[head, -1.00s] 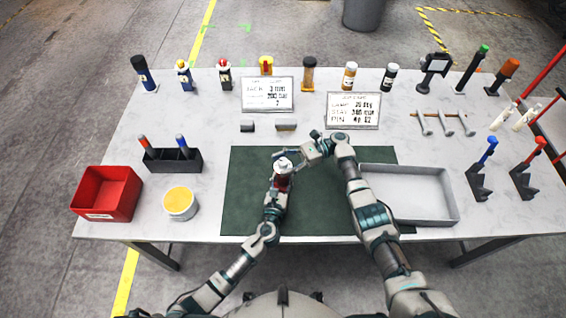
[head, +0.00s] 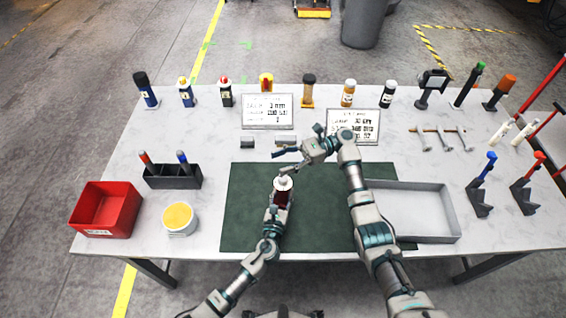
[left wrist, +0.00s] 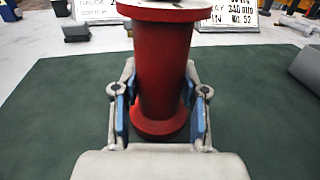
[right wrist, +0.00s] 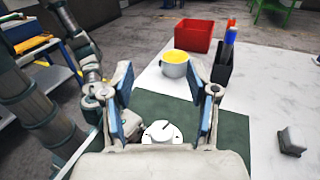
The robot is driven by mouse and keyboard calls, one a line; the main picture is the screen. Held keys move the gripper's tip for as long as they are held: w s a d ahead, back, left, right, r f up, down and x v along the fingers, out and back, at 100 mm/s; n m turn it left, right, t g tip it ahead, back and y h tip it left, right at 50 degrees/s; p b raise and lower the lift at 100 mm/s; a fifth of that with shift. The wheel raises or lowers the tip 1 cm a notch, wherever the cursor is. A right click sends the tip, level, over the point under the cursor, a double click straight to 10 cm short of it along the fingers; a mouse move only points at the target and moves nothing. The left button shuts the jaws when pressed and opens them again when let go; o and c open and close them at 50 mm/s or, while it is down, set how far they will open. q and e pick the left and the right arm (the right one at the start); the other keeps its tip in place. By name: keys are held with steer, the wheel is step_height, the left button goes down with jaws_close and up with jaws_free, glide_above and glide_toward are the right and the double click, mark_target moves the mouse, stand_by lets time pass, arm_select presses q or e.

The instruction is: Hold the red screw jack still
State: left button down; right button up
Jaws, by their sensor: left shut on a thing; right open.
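The red screw jack (head: 282,198) stands upright over the green mat (head: 325,215), with a round white top. In the left wrist view its red, flanged body (left wrist: 163,70) sits between the blue pads of my left gripper (left wrist: 162,118), which is shut on it. My left gripper also shows in the head view (head: 280,204), partly hidden by the jack. My right gripper (head: 286,160) is open and empty, apart from the jack, just beyond and above its top. In the right wrist view the white top (right wrist: 161,132) shows low between the open fingers (right wrist: 163,95).
A red bin (head: 108,208), a yellow-filled pot (head: 179,220) and a black holder (head: 173,178) stand left. Two grey blocks (head: 247,142) and two sign plates (head: 267,111) lie beyond the mat. Bottles line the back edge.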

mark_target(288, 180)
steer(key=s+d+f+m+t+y, duration=0.1)
steer(key=s+d+f+m+t, duration=0.1)
steer(key=d+f+m+t, duration=0.65)
steer(key=a, duration=0.2)
steer(key=w+a+n, duration=0.1)
steer(key=a, duration=0.2)
steer(key=w+a+f+n, duration=0.1)
steer(key=a, duration=0.2)
steer(key=shift+a+n+t, duration=0.25)
steer(key=shift+t, duration=0.1)
steer(key=shift+c, duration=0.3)
jaws_close()
